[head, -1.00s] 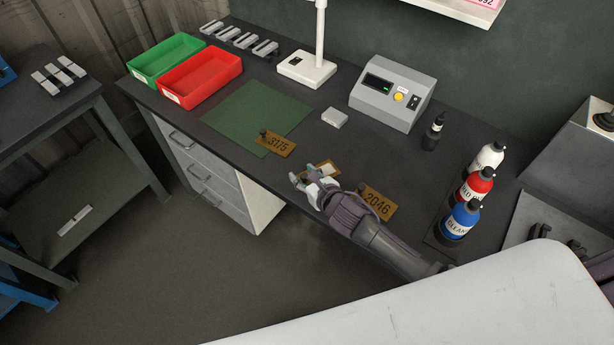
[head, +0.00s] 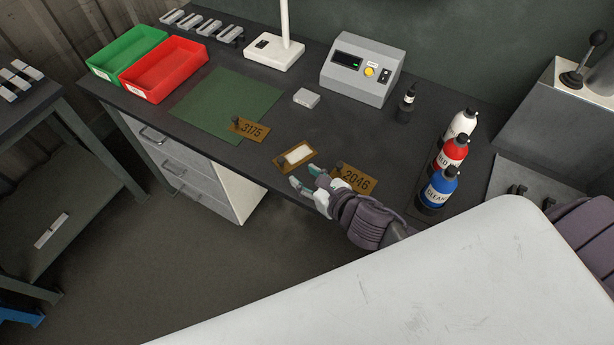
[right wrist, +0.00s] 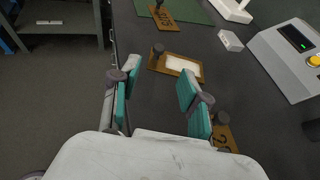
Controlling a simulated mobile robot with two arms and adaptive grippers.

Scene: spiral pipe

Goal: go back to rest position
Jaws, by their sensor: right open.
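My right gripper (head: 305,184) is open and empty over the front edge of the dark workbench (head: 225,158). In the right wrist view its two teal-padded fingers (right wrist: 155,95) stand wide apart. A brown plate with a blank white label (head: 297,156) lies on the bench just beyond the fingertips; it also shows in the right wrist view (right wrist: 183,65). A brown plate marked 2046 (head: 357,180) lies right beside the gripper. A brown plate marked 3175 (head: 251,130) lies on the front right edge of the green mat (head: 222,100). My left gripper is not in view.
Red (head: 165,87) and green (head: 127,48) trays stand at the back left. A grey device (head: 360,84) and a small light block (head: 306,98) sit behind the plates. White (head: 460,125), red (head: 450,155) and blue (head: 437,192) bottles stand at the right. Floor in front is clear.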

